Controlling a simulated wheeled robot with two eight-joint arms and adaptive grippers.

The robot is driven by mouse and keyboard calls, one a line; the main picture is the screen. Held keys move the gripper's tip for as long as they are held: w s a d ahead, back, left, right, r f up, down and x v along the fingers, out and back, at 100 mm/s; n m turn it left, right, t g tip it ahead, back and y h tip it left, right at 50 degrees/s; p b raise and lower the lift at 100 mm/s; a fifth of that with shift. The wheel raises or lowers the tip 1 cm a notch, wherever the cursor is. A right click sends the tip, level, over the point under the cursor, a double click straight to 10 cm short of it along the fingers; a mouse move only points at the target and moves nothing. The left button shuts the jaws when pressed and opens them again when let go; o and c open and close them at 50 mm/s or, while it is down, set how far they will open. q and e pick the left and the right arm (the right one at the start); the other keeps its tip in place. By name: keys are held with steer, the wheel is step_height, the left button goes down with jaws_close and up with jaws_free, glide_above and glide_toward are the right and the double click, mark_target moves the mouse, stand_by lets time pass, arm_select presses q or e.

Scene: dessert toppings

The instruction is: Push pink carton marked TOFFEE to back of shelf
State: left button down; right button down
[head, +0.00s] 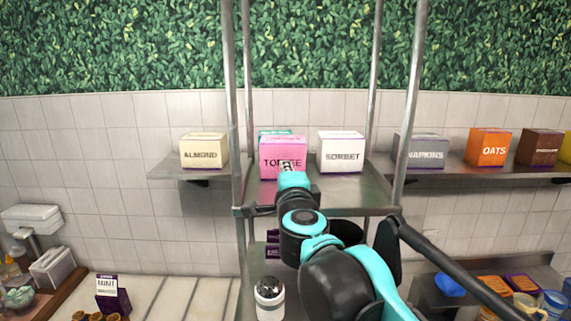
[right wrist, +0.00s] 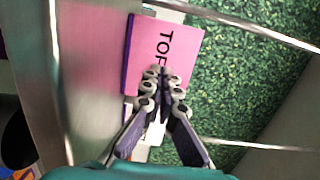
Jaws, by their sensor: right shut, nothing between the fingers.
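The pink carton marked TOFFEE (head: 270,150) stands upright on the metal shelf (head: 345,191) of the middle rack. It also shows in the right wrist view (right wrist: 142,48), its label partly covered by my fingers. My right gripper (head: 287,167) is shut and empty, with its fingertips right at the carton's front face. I cannot tell whether they touch it. The right gripper also shows in the right wrist view (right wrist: 166,75). My left gripper is not in view.
A teal carton (head: 276,132) shows behind the pink one. A white SORBET carton (head: 341,154) stands to its right, with a gap between. Metal posts (head: 237,120) frame the rack. ALMOND (head: 203,153) and NAPKINS (head: 421,155) cartons stand on the neighbouring shelves.

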mark_target(283, 157)
steer(key=shift+w, duration=0.35)
steer(key=shift+w+a+f, duration=0.15)
steer(key=shift+w, duration=0.4)
steer(key=shift+s, duration=0.15)
steer(key=shift+w, duration=0.2)
steer(key=w, duration=0.4)
steer(key=shift+w+a, duration=0.1)
steer(key=shift+a, duration=0.15)
steer(key=shift+s+d, duration=0.1)
steer(key=shift+s, duration=0.2)
steer(key=shift+d, duration=0.1)
